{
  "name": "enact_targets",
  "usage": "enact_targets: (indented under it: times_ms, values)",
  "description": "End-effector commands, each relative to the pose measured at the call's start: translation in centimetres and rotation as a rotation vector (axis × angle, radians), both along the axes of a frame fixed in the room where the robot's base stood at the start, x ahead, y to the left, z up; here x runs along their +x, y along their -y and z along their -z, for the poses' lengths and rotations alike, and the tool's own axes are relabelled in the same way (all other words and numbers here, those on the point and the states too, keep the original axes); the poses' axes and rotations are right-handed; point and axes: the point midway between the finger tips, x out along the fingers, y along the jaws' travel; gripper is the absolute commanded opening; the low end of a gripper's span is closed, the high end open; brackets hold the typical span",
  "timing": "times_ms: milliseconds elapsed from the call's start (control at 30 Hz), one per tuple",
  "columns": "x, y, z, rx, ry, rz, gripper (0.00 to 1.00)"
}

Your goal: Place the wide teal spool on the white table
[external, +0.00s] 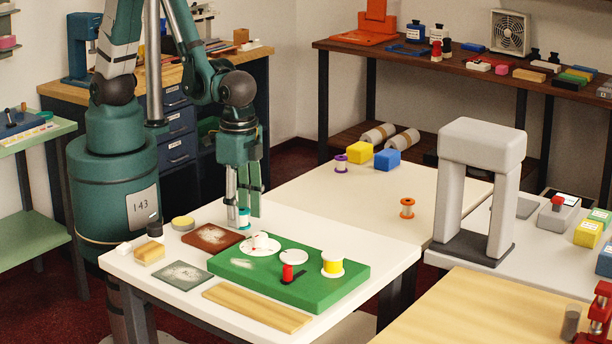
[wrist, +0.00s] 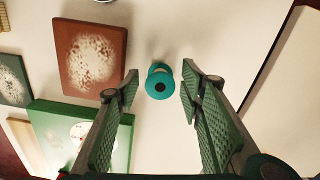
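The teal spool (external: 244,221) stands upright on the white table (external: 135,268), near its back edge behind the green board. In the wrist view the teal spool (wrist: 160,83) is seen from above, with a dark centre hole. My gripper (external: 243,204) points down over it. The two fingers are open, with the spool between their tips and a gap on each side in the wrist view. The fingers partly hide the spool in the external view.
A rusty-brown plate (external: 205,236) lies left of the teal spool. A cream table (external: 350,200) behind holds an orange spool (external: 407,208) and a purple spool (external: 341,165).

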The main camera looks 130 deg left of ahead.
Motion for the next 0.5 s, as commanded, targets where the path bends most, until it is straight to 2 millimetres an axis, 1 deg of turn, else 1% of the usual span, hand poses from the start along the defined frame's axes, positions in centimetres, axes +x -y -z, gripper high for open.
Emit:
enact_targets:
  times_ms: [267, 500]
  values:
    - [-0.1, 0.0, -2.8, 0.000, 0.000, 0.000, 0.38]
    - [0.0, 0.0, -5.7, 0.000, 0.000, 0.000, 0.38]
